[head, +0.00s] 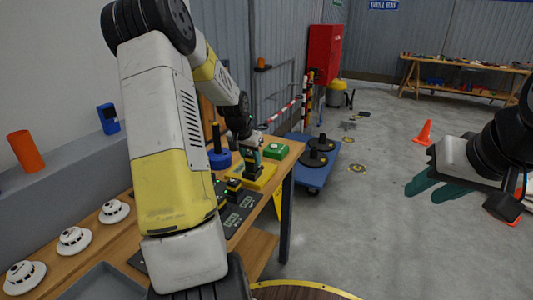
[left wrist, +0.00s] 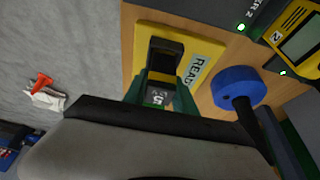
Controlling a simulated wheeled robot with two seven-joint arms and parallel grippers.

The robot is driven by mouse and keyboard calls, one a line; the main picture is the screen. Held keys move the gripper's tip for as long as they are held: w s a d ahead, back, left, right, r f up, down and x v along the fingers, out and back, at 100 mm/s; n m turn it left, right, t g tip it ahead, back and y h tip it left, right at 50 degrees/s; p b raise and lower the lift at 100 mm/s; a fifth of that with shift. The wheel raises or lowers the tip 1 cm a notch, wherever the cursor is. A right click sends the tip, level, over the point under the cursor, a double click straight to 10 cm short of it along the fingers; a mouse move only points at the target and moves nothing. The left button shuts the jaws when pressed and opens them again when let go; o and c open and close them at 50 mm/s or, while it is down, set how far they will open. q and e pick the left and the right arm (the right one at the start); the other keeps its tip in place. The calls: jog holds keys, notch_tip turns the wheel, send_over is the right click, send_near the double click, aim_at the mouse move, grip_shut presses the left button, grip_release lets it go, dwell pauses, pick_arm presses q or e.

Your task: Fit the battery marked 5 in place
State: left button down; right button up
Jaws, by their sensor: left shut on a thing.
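The battery marked 5 (left wrist: 158,97) is between the green fingers of my left gripper (left wrist: 160,95), which is shut on it. In the left wrist view it is right beside a black holder (left wrist: 166,48) on a yellow plate (left wrist: 207,50) lettered READY. I cannot tell whether the battery touches the holder or is seated in it. In the head view my left gripper (head: 249,150) is above the yellow plate (head: 265,178) on the workbench. My right gripper (head: 436,184) is out over the floor at the right, with its teal fingers apart and empty.
A blue round piece with a post (head: 219,158) and a green box (head: 276,150) stand near the plate. Dark charger bays with green lights and a yellow battery marked 2 (left wrist: 300,35) are close by. White detectors (head: 74,240) line the bench's left. A blue trolley (head: 318,172) stands beyond.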

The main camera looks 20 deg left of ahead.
pick_arm(q)
jog(key=shift+f, duration=1.1)
dwell(0.6)
jog(key=shift+r, duration=0.1)
jog(key=shift+r, duration=2.45)
